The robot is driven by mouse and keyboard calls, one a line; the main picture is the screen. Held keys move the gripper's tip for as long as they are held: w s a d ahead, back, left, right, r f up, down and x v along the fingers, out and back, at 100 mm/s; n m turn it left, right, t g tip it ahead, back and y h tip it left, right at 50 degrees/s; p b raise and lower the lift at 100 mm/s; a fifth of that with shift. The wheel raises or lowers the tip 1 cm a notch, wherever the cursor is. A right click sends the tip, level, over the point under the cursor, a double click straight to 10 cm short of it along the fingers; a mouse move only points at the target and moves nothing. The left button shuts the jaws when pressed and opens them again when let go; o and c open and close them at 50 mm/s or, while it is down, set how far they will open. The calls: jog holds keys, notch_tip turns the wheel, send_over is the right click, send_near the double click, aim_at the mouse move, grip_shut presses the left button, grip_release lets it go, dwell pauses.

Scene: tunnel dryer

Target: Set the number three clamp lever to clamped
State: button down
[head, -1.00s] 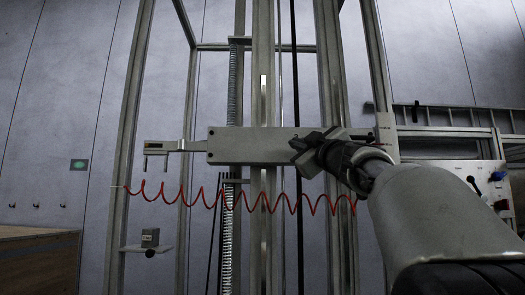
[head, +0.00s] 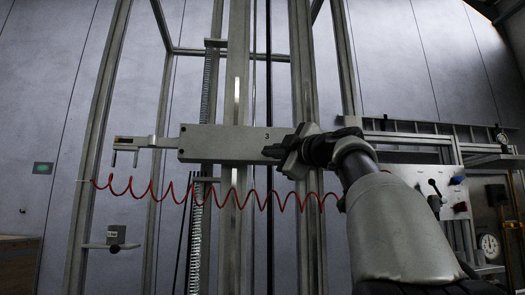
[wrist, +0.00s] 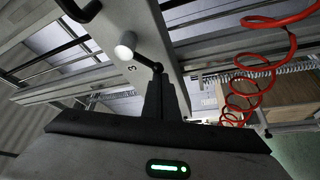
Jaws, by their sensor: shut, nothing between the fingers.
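The number 3 mark (head: 266,135) is on a grey horizontal bar (head: 215,143) in the head view. It also shows in the wrist view (wrist: 131,68). Beside the mark in the wrist view is a lever with a pale round knob (wrist: 125,47) and a short dark arm ending near my fingertips. My gripper (head: 272,152) is in front of the bar, just below and right of the mark in the head view, and hides part of the bar. Its fingers (wrist: 160,82) are shut and empty, close to the lever's dark end. I cannot tell whether they touch it.
A red coiled cable (head: 225,195) hangs below the bar. Upright metal posts stand around it. A panel with knobs (head: 432,190) and a gauge (head: 489,245) are at the right. A black curved handle (wrist: 80,8) is at the wrist view's top left.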

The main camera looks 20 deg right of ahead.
jog(key=shift+s+d+f+n+g+p, duration=0.15)
jog(key=shift+d+f+n+g+p, duration=0.35)
jog(key=shift+n, duration=0.75)
jog(key=shift+s+d+f+n+g+p, duration=0.1)
jog(key=shift+d+f+n+g+p, duration=0.2)
jog(key=shift+d+n+g, duration=0.65)
jog(key=shift+s+d+f+n+g+p, duration=0.15)
jog(key=shift+d+f+n+g+p, duration=0.2)
jog(key=shift+n, duration=1.15)
jog(key=shift+s+d+f, duration=0.2)
jog(key=shift+s+d, duration=0.05)
jog(key=shift+d, duration=0.3)
jog(key=a+f+b, duration=0.2)
jog(key=a+b, duration=0.1)
jog(key=a, duration=0.1)
jog(key=r+b+v, duration=0.1)
jog(key=v, duration=0.8)
jog(key=shift+s+r, duration=0.2)
jog(key=shift+s, duration=0.05)
jog(key=shift+d, duration=0.1)
